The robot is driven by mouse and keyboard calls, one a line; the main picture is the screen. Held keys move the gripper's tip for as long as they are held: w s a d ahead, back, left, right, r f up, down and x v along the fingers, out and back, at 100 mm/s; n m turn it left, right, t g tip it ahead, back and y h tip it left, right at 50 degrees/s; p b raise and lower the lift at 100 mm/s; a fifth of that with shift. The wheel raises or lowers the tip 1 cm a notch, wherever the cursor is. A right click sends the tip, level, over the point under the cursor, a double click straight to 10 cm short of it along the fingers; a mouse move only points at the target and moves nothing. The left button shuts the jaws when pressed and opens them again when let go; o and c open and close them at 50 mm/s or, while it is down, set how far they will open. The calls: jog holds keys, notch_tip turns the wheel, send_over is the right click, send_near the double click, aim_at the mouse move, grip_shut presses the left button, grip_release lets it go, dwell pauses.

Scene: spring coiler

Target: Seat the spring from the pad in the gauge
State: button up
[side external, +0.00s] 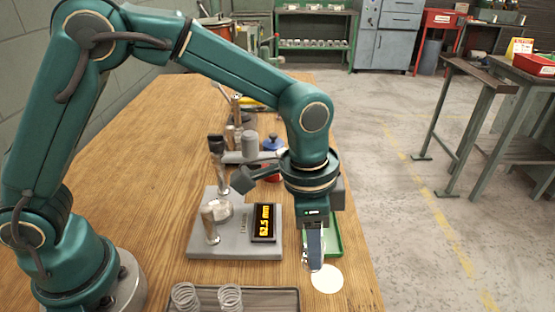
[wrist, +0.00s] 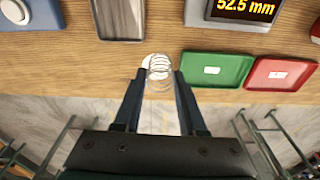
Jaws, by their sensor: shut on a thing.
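A coiled wire spring (wrist: 158,70) stands between my gripper's fingertips in the wrist view. My gripper (wrist: 158,80) is shut on it. In the side view my gripper (side external: 313,266) points down at the left edge of the round white pad (side external: 329,281); the spring cannot be made out there. The pad shows partly behind the spring in the wrist view (wrist: 148,62); whether the spring touches it I cannot tell. The gauge (side external: 200,246), a grey base with posts and a lever, stands left of my gripper. Its lit display (wrist: 243,9) reads 52.5 mm in the wrist view.
A dark tray (side external: 290,290) with two springs lies at the front. A green tray (wrist: 215,72) and a red tray (wrist: 280,75) lie right of the pad in the wrist view. A grey cylinder and other tools stand behind the gauge. The table edge is close to the pad.

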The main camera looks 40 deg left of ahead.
jog(key=a+r, duration=0.1)
jog(key=a, duration=0.2)
jog(key=a+n, duration=0.1)
jog(key=a, duration=0.2)
jog(key=a+r+n, duration=0.1)
jog(key=a, duration=0.3)
jog(key=shift+s+r, duration=0.35)
jog(key=s+a+r+n, duration=0.3)
jog(key=a+n, duration=0.1)
jog(key=a, duration=0.7)
jog(key=shift+n+y, duration=0.3)
jog(key=shift+w+f, duration=0.15)
jog(key=shift+f, duration=2.45)
jog(key=shift+f, duration=0.6)
jog(key=o, duration=1.4)
